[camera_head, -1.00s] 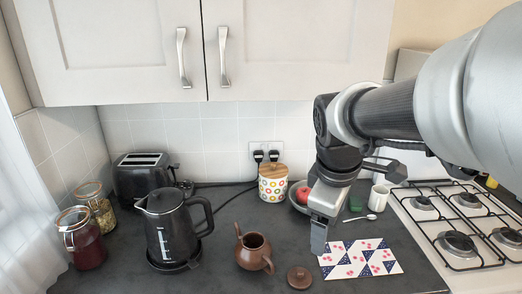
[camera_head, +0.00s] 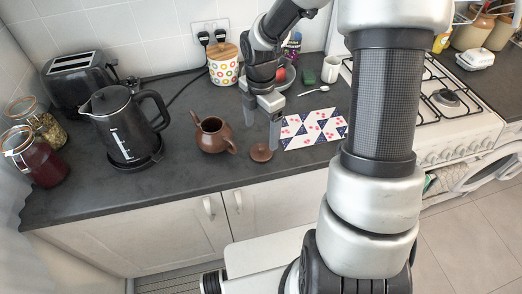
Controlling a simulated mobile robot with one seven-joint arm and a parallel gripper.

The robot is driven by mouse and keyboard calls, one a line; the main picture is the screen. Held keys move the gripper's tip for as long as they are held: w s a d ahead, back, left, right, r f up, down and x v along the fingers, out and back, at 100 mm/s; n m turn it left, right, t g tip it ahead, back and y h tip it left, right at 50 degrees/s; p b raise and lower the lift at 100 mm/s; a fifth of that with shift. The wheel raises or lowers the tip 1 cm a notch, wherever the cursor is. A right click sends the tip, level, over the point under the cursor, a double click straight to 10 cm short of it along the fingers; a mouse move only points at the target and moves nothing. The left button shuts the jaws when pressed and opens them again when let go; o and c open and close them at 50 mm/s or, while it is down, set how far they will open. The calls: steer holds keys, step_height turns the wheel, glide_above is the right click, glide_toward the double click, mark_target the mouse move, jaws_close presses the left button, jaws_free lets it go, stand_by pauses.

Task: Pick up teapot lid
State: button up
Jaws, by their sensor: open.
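The teapot lid (camera_head: 261,153) is a small brown disc with a knob, lying on the dark counter near its front edge. The brown teapot (camera_head: 213,135) stands open-topped just left of it. My gripper (camera_head: 262,120) is open and empty, with its two fingers pointing down. In the picture it is just above the lid, between the teapot and the patterned cloth. I cannot tell its exact height over the counter.
The patterned cloth (camera_head: 314,129) lies right of the lid. A black kettle (camera_head: 122,126), a toaster (camera_head: 75,80) and glass jars stand at the left. A dotted canister (camera_head: 223,68) and a white mug (camera_head: 330,68) stand behind. The gas hob (camera_head: 450,110) is at the right.

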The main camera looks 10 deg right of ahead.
mark_target(261, 146)
step_height(261, 146, down, 8)
steer(key=shift+r, duration=0.1)
stand_by(0.4)
